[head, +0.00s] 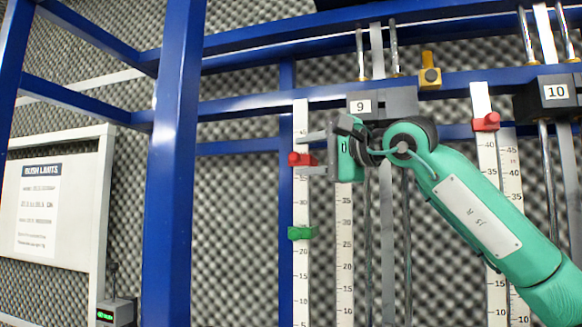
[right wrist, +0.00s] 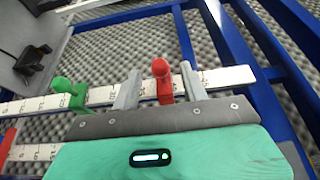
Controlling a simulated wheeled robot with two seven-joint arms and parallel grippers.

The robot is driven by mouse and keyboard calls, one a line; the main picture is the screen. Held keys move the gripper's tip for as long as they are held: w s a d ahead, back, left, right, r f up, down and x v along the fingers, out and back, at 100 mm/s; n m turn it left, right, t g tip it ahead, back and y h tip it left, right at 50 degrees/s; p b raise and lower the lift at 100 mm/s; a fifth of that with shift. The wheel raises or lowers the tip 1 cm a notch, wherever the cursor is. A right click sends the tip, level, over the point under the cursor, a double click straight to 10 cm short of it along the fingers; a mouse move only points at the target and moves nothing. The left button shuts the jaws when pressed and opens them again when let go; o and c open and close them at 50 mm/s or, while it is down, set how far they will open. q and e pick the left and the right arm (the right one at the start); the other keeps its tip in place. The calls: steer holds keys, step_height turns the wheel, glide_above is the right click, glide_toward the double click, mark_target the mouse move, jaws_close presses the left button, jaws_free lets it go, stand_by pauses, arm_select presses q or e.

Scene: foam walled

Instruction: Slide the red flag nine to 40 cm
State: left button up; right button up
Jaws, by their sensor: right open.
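The red flag (head: 300,159) of scale nine sits on the upper part of a white upright scale (head: 301,270), left of the plate marked 9 (head: 363,106). The exact reading beside the flag is too small to tell. My right gripper (head: 313,153) reaches in from the right at the flag's height, one finger above it and one below. In the right wrist view, the red flag (right wrist: 162,82) stands between the two open fingers (right wrist: 160,92), with a gap showing on each side. A green flag (head: 301,233) sits lower on the same scale. My left gripper is not in view.
Blue frame posts (head: 172,160) and rails surround the scales. Another scale with a red flag (head: 486,122) stands at right, near the plate marked 10 (head: 556,91). A yellow block (head: 430,75) is on the upper rail. A white board (head: 50,210) is at left.

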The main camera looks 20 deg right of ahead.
steer(key=b+v, duration=0.2)
steer(key=v, duration=0.6)
steer(key=shift+s+d, duration=0.15)
